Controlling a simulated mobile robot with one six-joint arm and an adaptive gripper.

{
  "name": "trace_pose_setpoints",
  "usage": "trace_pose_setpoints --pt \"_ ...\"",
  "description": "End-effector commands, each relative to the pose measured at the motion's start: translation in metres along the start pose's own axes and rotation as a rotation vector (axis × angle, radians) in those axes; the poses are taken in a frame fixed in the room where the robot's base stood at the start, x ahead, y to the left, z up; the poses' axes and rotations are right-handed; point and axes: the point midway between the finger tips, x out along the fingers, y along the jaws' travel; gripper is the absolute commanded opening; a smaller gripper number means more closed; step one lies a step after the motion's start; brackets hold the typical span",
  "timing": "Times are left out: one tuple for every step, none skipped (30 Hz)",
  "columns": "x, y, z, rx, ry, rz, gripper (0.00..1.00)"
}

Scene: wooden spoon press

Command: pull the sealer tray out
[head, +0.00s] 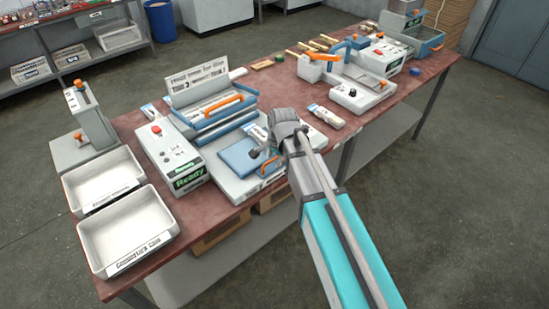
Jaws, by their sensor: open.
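The sealer tray (238,152) is a flat blue plate on a pale base at the front of the sealer (205,112). My arm comes in from the lower right, and my gripper (262,154) is just above the handle at the tray's right edge. The gripper is small and dark here and partly hidden by my wrist. It is open, and I cannot tell whether it touches the handle.
A control box (170,157) with a red button and a green "Ready" label stands left of the tray. Two white bins (127,228) are at the table's left end. Another machine (355,85) stands farther right. The table's front edge (225,222) is close to the tray.

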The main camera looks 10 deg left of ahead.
Motion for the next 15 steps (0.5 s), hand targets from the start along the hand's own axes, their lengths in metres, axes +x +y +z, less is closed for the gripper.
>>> trace_pose_setpoints --pt "0.0 0.0 0.0 0.0 0.0 -0.001 0.51" --pt "0.0 -0.001 0.0 0.0 0.0 -0.001 0.51" --pt "0.0 -0.001 0.0 0.0 0.0 -0.001 0.51" --pt "0.0 -0.001 0.0 0.0 0.0 -0.001 0.51" --pt "0.0 -0.001 0.0 0.0 0.0 -0.001 0.51" --pt "0.0 -0.001 0.0 0.0 0.0 -0.001 0.51" --pt "0.0 -0.001 0.0 0.0 0.0 -0.001 0.51" --pt "0.0 -0.001 0.0 0.0 0.0 -0.002 0.51" --pt "0.0 -0.002 0.0 0.0 0.0 -0.002 0.51" --pt "0.0 -0.003 0.0 0.0 0.0 -0.002 0.51" --pt "0.0 -0.003 0.0 0.0 0.0 -0.002 0.51" --pt "0.001 -0.005 0.0 -0.001 0.0 -0.002 0.51" --pt "0.001 -0.006 0.0 -0.001 0.0 -0.002 0.51" --pt "0.001 -0.008 -0.001 -0.001 0.0 -0.002 0.51" --pt "0.002 -0.01 -0.001 -0.001 0.0 -0.002 0.51"
